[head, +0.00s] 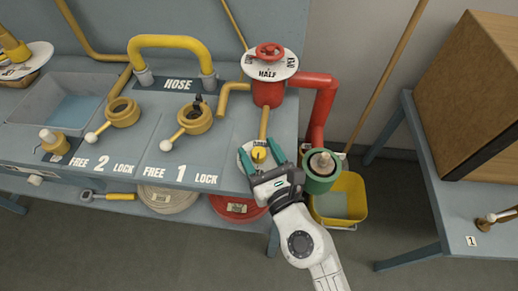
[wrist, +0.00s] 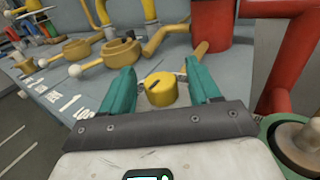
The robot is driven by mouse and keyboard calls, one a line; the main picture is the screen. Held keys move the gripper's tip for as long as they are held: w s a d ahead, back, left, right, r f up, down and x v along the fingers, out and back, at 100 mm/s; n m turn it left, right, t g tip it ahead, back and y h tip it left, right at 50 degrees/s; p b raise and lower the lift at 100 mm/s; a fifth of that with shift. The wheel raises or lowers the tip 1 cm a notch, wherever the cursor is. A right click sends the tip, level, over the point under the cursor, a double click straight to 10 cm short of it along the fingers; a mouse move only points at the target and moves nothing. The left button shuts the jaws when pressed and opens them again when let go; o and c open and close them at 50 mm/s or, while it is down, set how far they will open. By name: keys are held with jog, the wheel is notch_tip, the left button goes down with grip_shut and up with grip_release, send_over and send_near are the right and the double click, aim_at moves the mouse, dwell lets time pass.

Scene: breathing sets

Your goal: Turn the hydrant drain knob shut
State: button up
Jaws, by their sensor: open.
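The drain knob (head: 259,154) is a small yellow knob on a round white dial at the right front edge of the grey bench, below the red hydrant (head: 268,92). In the wrist view the yellow knob (wrist: 161,90) has a dark mark on its top. My gripper (head: 263,155) is open, with its green fingers on either side of the knob. In the wrist view the fingers (wrist: 160,82) flank the knob with gaps showing. Much of the dial is hidden behind my gripper.
A green cylinder (head: 322,182) stands close to the right of my gripper, by a yellow bucket (head: 352,187). A red pipe (head: 321,110) runs down from the hydrant. Lever valves (head: 196,118) and a yellow hose handle (head: 171,42) are at left. A table (head: 432,175) stands at right.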

jog(key=shift+w+a, duration=0.15)
jog(key=shift+w, duration=0.05)
jog(key=c, duration=0.9)
jog(key=shift+c, duration=0.2)
